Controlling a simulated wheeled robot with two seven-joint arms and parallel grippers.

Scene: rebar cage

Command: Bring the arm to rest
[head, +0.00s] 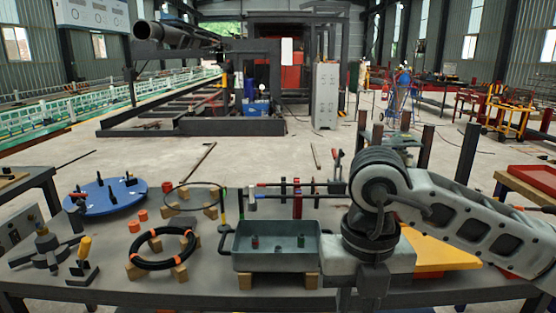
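My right arm (470,225) comes in from the right and bends down at a dark, round joint. Its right gripper (362,292) hangs at the lower edge of the head view, in front of the workbench (200,285) and just right of a grey tray. Its fingertips are not clearly visible, so I cannot tell whether it is open or shut, or whether it holds anything. My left arm and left gripper are not in view.
The grey tray (277,262) stands on wooden blocks with small red and green pieces inside. A yellow panel (440,252) lies behind my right arm. Open floor lies beyond the bench.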

